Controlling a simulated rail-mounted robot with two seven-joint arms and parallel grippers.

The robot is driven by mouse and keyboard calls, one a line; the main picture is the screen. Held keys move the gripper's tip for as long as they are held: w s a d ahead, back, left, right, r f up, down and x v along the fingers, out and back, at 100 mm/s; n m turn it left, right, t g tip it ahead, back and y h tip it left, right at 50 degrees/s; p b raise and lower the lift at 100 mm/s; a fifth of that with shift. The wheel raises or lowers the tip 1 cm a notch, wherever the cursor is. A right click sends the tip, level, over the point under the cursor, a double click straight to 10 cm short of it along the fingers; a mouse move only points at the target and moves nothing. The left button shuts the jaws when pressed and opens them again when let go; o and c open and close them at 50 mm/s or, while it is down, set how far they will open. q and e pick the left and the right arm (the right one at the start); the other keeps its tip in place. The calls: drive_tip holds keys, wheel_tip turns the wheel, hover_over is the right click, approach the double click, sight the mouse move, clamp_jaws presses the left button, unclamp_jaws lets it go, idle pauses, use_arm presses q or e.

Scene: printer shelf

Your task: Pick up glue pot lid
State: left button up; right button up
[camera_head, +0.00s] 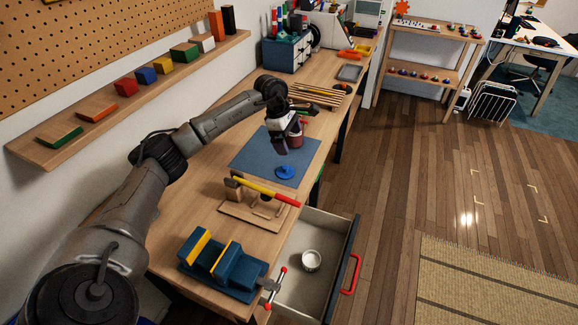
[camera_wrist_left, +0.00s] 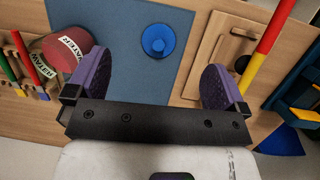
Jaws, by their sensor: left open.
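A round blue lid (camera_head: 285,172) with a small raised knob lies on the blue mat (camera_head: 250,150), near the mat's front edge. It also shows in the left wrist view (camera_wrist_left: 158,40), beyond and roughly between the fingers. My left gripper (camera_head: 288,143) is open and empty above the mat, a little behind the lid in the head view. Its purple finger pads stand wide apart in the left wrist view (camera_wrist_left: 155,80), and they do not touch the lid. My right gripper is not in view.
A labelled red container (camera_wrist_left: 66,52) stands beside the left finger. A wooden rack with a red-and-yellow-handled hammer (camera_head: 262,190) and a blue vise (camera_head: 222,264) are on the bench's near part. An open drawer (camera_head: 340,240) holds a small white pot (camera_head: 311,261).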

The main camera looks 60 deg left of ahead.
use_arm(q)
drive_tip(key=s+a+g, duration=0.2)
drive_tip(key=a, duration=0.1)
drive_tip(key=b, duration=0.2)
hover_over(285, 167)
drive_tip(key=a, duration=0.1)
drive_tip(key=shift+y, duration=0.4)
drive_tip(key=f, duration=0.7)
drive_tip(key=shift+s+f, duration=0.1)
drive_tip(key=shift+s, duration=0.3)
drive_tip(key=shift+f, duration=0.6)
drive_tip(key=shift+w+d+f+b, duration=0.15)
drive_tip(key=shift+d+f, duration=0.05)
drive_tip(key=shift+f, duration=0.65)
drive_tip(key=shift+w+d+f+b, duration=0.15)
drive_tip(key=shift+f+b, duration=0.05)
drive_tip(key=shift+f, duration=0.65)
drive_tip(key=shift+w+d+f+b, duration=0.15)
drive_tip(key=shift+d+f, duration=0.05)
drive_tip(key=shift+f, duration=0.65)
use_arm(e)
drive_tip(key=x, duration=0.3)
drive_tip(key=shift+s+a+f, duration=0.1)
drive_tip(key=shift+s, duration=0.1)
use_arm(q)
drive_tip(key=shift+c, duration=0.5)
drive_tip(key=c, duration=0.9)
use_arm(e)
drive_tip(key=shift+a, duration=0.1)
